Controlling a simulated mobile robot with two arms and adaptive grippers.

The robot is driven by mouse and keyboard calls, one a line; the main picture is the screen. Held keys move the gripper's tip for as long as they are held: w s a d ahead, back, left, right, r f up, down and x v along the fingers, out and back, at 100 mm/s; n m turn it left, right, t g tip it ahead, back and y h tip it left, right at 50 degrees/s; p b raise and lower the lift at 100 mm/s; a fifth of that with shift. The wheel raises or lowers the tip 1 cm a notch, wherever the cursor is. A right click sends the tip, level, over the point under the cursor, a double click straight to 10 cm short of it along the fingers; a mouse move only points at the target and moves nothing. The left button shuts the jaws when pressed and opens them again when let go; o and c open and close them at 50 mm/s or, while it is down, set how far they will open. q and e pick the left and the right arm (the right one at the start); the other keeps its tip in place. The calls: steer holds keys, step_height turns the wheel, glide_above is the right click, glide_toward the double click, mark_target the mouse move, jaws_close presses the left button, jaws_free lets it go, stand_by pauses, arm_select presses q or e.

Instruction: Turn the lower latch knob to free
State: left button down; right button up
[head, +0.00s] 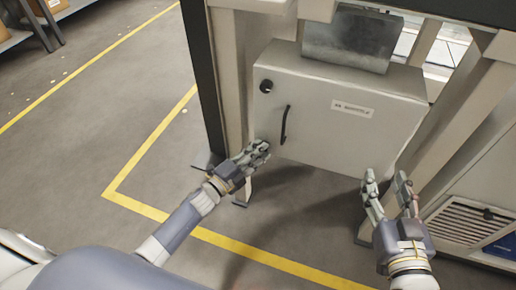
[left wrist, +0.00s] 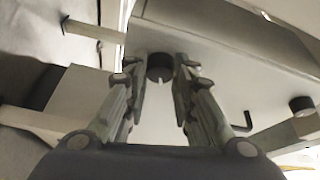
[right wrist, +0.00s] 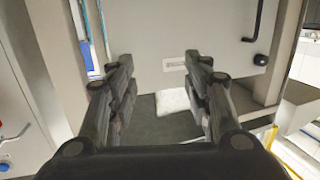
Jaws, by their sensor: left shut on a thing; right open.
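The lower latch knob (left wrist: 160,66) is a round black knob with a small pale mark at its edge. It sits between the fingertips of my left gripper (left wrist: 159,85) in the left wrist view. In the head view my left gripper (head: 262,148) is at the lower left corner of the grey cabinet door (head: 325,108) and hides that knob. My left gripper is shut on the knob. The upper black knob (head: 266,86) is on the door's upper left. My right gripper (head: 387,178) is open and empty, below the door's lower right corner.
A black bar handle (head: 284,125) stands out from the door between the knobs, with a white label (head: 352,108) to its right. A grey box (head: 350,40) sits on the cabinet. Pale frame posts flank it. A vented panel (head: 470,222) is at lower right.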

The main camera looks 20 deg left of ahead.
arm_select(q)
steer(key=shift+r+m+g+y+p, duration=0.1)
steer(key=shift+m+g+y+p, duration=0.2)
steer(key=shift+m+p, duration=0.75)
steer(key=shift+r+m+g+y+p, duration=0.15)
steer(key=shift+m+g+p, duration=0.25)
steer(key=shift+m+p, duration=0.6)
arm_select(e)
steer(key=s+d+f+g+h, duration=0.1)
steer(key=s+d+f+g, duration=0.2)
steer(key=s+f+g, duration=0.2)
steer(key=s+d+f+g+h, duration=0.2)
steer(key=s+f+g, duration=0.4)
steer(key=s+f, duration=0.4)
steer(key=shift+d+m+g, duration=0.3)
steer(key=shift+d, duration=0.25)
arm_select(q)
steer(key=c, duration=1.3)
jaws_free()
steer(key=v, duration=1.2)
